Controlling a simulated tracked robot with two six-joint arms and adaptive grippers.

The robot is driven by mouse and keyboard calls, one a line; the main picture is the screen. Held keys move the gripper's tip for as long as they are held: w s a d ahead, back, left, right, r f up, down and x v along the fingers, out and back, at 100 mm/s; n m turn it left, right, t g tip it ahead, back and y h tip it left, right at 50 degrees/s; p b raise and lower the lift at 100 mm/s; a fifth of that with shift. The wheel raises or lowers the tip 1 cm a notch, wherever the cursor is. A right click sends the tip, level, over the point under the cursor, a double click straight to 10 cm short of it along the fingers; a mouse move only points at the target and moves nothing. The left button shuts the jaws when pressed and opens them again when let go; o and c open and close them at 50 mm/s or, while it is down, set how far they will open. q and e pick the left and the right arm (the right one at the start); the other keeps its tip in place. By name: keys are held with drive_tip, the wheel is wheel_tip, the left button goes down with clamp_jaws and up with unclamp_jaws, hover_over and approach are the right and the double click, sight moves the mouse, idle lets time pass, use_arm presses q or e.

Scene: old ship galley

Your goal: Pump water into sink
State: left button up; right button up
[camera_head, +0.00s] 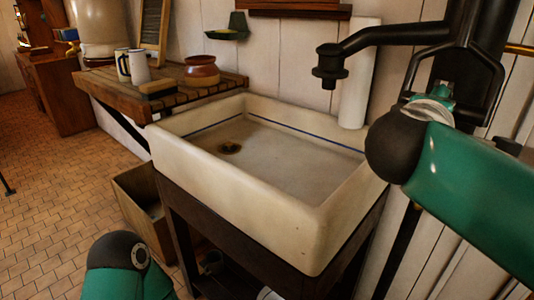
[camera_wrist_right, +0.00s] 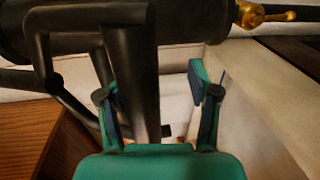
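The cream sink (camera_head: 320,222) with a blue line inside and a drain stands in the middle of the head view; no water shows in it. The black hand pump (camera_head: 385,38) rises at the right, its spout over the sink's back right corner. My right gripper (camera_head: 440,97) is at the pump, mostly hidden by its own arm. In the right wrist view its green fingers (camera_wrist_right: 155,85) are apart, with the black pump handle (camera_wrist_right: 145,75) between them, nearer the left finger; contact is unclear. My left arm shows at bottom left; its gripper is out of view.
A slatted wooden counter (camera_head: 205,88) left of the sink holds mugs, a brush and a brown pot (camera_head: 201,70). A wooden crate (camera_head: 130,195) stands on the tiled floor. A green soap dish (camera_head: 230,30) hangs on the wall. Open floor lies at the left.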

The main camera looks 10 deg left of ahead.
drive_tip(key=shift+s+d+r, duration=0.1)
drive_tip(key=shift+r, duration=0.1)
drive_tip(key=b+v, duration=0.1)
drive_tip(key=v, duration=0.9)
idle(0.4)
